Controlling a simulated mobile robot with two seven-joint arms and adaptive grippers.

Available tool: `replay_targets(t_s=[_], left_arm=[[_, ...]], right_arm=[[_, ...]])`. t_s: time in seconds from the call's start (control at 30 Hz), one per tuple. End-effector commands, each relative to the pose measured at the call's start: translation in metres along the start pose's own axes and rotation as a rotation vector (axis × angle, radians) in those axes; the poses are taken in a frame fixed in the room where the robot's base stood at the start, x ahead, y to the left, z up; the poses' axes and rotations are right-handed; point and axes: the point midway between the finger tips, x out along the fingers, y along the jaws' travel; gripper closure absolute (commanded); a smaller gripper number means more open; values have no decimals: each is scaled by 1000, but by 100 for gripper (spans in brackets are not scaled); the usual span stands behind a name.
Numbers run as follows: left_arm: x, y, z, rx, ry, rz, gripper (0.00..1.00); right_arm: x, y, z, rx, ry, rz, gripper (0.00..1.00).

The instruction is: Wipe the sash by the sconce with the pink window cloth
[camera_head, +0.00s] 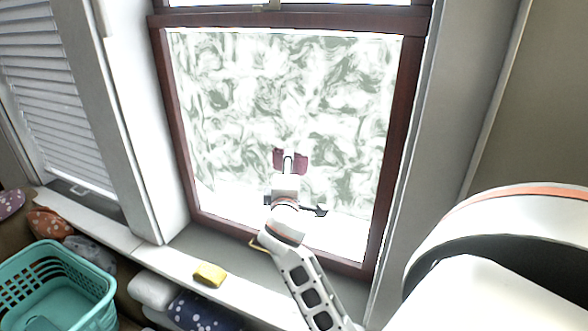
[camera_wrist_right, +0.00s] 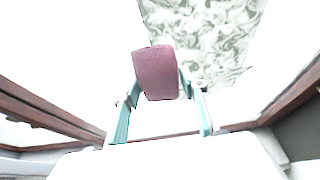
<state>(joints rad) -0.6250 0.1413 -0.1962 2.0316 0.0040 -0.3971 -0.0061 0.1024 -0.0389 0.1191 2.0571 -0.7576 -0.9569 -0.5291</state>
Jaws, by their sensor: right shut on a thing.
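The pink window cloth (camera_head: 301,162) is a dull pink pad at the lower middle of the sash, in front of the glass or against it; I cannot tell if it touches. My right gripper (camera_head: 288,164) is shut on it. In the right wrist view the cloth (camera_wrist_right: 156,72) sits between the teal fingers of the gripper (camera_wrist_right: 160,100). The sash (camera_head: 178,110) has a dark red-brown frame. Grey-green swirling smears (camera_head: 250,90) cover most of its pane, with a bright clear band along the bottom. No sconce is in view. My left gripper is not in view.
A yellow sponge (camera_head: 210,274) lies on the sill left of my arm. A teal basket (camera_head: 60,285) stands at lower left near several cushions (camera_head: 200,312). A louvred shutter (camera_head: 60,100) is at left.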

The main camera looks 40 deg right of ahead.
Motion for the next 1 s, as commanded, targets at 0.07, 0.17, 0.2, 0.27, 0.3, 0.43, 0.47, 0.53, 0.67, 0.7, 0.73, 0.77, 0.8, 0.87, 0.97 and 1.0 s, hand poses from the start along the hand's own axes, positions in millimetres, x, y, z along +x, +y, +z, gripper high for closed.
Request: replay_targets(t_s=[0.07,0.17,0.2,0.27,0.3,0.43,0.47,0.53,0.67,0.7,0.73,0.77,0.8,0.87,0.97,1.0], left_arm=[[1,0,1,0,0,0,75],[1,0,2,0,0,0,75],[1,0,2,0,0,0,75],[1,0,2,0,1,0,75],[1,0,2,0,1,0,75],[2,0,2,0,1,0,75],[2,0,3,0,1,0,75],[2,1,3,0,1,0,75],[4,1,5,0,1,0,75],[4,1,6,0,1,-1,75],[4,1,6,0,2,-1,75],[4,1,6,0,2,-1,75],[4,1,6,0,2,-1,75],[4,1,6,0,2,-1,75],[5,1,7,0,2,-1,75],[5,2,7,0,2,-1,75]], right_arm=[[3,-1,-6,1,-1,-1,74],[5,-1,-13,1,-1,0,74],[6,-1,-15,0,-1,0,74],[6,-1,-16,-1,-1,0,74],[6,-1,-17,-1,-1,0,74],[8,-1,-21,1,0,0,74],[9,-1,-23,2,0,0,74],[11,-2,-28,1,0,-1,74],[15,-2,-38,1,0,-1,74],[17,-3,-41,1,0,-1,74],[18,-3,-43,1,0,-1,74],[18,-2,-45,1,0,0,74],[19,-2,-47,1,0,0,74],[20,-2,-48,0,0,0,74],[21,-2,-50,0,0,0,74],[21,-3,-51,0,0,0,74]])
